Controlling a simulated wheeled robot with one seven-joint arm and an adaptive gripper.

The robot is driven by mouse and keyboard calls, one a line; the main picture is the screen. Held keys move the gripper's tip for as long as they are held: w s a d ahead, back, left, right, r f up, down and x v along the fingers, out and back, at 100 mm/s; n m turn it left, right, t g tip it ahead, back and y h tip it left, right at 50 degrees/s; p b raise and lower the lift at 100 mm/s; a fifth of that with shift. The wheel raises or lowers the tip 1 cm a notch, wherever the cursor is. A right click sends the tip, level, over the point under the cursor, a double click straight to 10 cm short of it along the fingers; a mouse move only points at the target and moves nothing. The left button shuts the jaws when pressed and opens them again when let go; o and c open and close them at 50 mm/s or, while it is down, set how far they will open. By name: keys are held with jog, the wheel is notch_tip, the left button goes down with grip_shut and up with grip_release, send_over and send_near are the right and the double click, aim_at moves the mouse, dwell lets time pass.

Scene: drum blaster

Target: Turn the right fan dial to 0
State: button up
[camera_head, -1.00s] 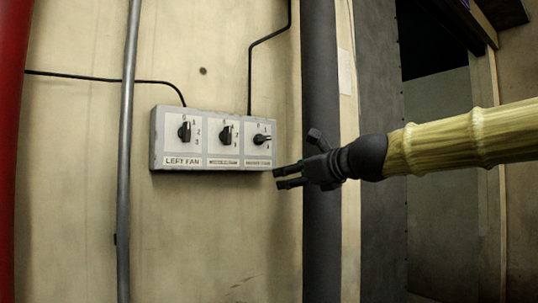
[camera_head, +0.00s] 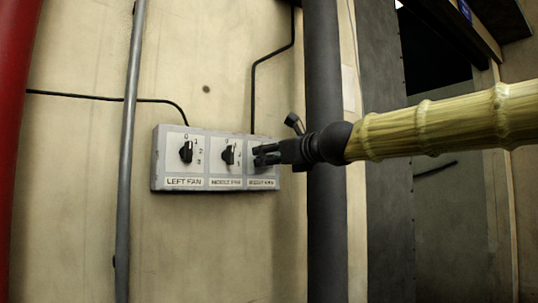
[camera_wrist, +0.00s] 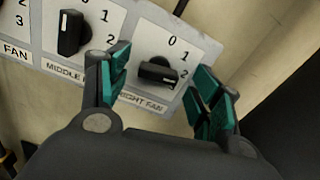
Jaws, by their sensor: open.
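The right fan dial (camera_wrist: 158,74) is a black knob on a white plate marked 0, 1, 2 in the wrist view. Its knob lies roughly sideways, turned away from the 0. My gripper (camera_wrist: 162,88) is open, with one teal-padded finger on each side of this dial; I cannot tell whether either finger touches it. In the head view my gripper (camera_head: 258,155) is in front of the right end of the grey control box (camera_head: 209,187) and hides the right dial.
The middle fan dial (camera_head: 227,154) and left fan dial (camera_head: 186,151) sit to the left on the same box. The middle dial (camera_wrist: 70,32) is close to my left finger in the wrist view. A dark vertical pipe (camera_head: 325,240) stands right of the box.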

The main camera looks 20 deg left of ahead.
jog(key=shift+x, duration=0.95)
jog(key=c, duration=1)
